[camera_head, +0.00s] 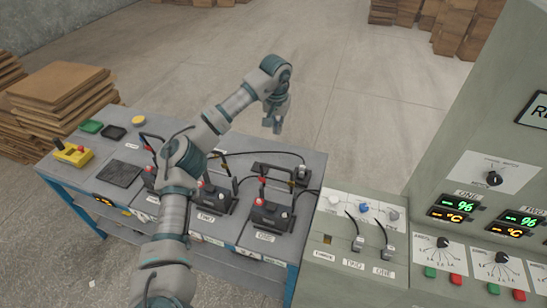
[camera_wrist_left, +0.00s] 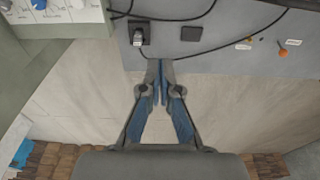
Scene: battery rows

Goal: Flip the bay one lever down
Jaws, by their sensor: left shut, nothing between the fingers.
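The bay one unit (camera_head: 270,215), a black block labelled ONE, sits at the right end of the grey table. Its black lever (camera_head: 263,188) stands raised, with a red knob beside it. My left gripper (camera_head: 276,128) is shut and empty, pointing down above the far edge of the table, behind and apart from the lever. The left wrist view shows its fingertips (camera_wrist_left: 160,68) together over the floor by the table edge. The bay one lever is not visible in that view. My right gripper is not in view.
The bay two unit (camera_head: 212,197) and another lever unit stand to the left, partly behind my left arm. A socket with a plugged cable (camera_head: 301,174) sits at the table's back edge. A control panel (camera_head: 440,185) rises at the right.

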